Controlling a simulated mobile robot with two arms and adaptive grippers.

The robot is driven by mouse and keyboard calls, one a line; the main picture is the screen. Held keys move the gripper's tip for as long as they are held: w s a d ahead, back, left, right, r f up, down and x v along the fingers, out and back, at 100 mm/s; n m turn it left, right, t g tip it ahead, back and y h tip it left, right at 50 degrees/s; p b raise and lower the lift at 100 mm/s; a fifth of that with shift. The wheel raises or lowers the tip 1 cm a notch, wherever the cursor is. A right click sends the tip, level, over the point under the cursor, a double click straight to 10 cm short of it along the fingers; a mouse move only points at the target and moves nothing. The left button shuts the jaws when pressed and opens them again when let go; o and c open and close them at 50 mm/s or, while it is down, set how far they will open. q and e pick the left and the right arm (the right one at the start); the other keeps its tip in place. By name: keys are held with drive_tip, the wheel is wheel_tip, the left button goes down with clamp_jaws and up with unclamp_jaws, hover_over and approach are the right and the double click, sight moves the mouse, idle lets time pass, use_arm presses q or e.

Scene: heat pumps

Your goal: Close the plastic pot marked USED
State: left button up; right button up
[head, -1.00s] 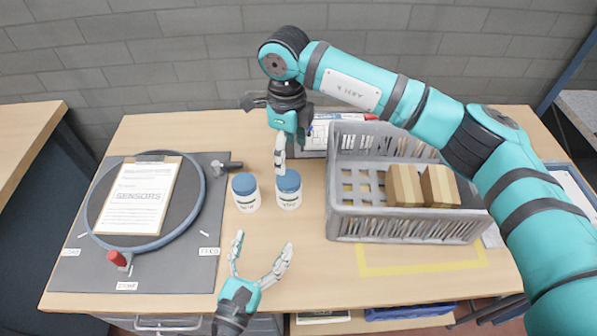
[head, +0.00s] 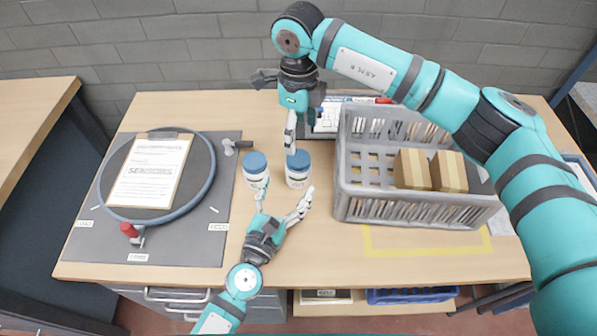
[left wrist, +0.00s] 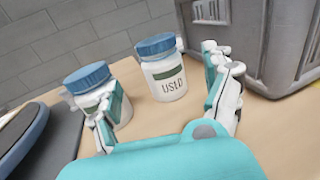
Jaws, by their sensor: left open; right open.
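Two white plastic pots with blue lids stand upright side by side on the table. The right one, marked USED (left wrist: 172,86), also shows in the head view (head: 298,179). Its blue lid (left wrist: 157,45) sits on top; I cannot tell whether it is tight. The other pot (head: 254,180) stands to its left, partly behind a finger in the left wrist view (left wrist: 88,78). My left gripper (head: 284,198) is open and empty in front of the pots, its fingers spread toward them. My right gripper (head: 297,138) is open, just behind and above the USED pot.
A grey crate (head: 420,211) holding cardboard boxes (head: 430,170) stands close right of the pots. To the left, a clipboard (head: 150,172) lies on a round plate on a dark mat (head: 190,245). The table front (head: 330,250) is clear.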

sight(295, 173)
use_arm(q)
drive_tip(key=x, duration=0.8)
drive_tip(key=shift+w, duration=0.1)
drive_tip(key=shift+c, duration=0.4)
